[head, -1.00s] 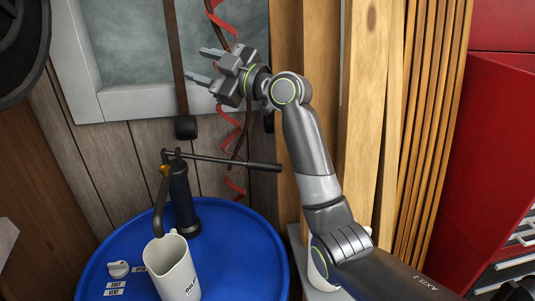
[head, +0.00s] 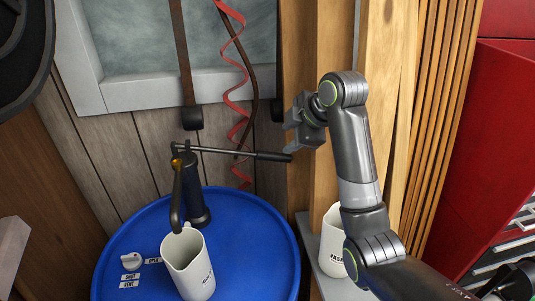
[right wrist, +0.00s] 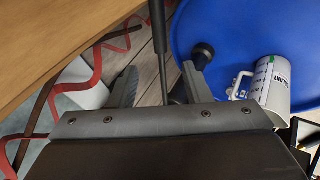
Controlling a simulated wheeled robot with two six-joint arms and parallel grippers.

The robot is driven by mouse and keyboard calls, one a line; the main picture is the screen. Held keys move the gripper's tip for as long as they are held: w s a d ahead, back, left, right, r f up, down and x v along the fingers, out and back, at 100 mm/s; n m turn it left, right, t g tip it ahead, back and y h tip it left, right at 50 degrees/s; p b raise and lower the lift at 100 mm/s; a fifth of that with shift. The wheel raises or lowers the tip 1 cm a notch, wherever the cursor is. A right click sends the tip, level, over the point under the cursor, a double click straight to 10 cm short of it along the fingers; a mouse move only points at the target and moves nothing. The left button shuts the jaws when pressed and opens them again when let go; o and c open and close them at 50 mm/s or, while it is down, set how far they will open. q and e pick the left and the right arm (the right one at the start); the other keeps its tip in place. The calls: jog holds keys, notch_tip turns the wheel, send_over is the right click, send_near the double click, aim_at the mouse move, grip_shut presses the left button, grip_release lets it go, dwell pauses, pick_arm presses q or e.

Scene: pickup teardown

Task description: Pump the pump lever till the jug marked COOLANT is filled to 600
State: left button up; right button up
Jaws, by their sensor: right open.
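The pump (head: 195,190) stands upright on a blue drum top. Its lever (head: 225,152) reaches out to the right, nearly level, ending in a black handle. The jug also shows in the right wrist view (right wrist: 272,84). My right gripper (head: 290,137) is open at the handle's outer end. In the right wrist view the lever handle (right wrist: 158,30) runs between the two open fingers (right wrist: 157,88). My left gripper is out of view.
A second white jug (head: 332,245) stands on a grey surface beside my right arm. A red coiled hose (head: 240,75) hangs behind the lever. Wooden boards (head: 385,130) stand behind my arm.

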aim_at(267, 154)
jog(key=p+x, duration=0.3)
jog(key=x, duration=1.2)
grip_shut()
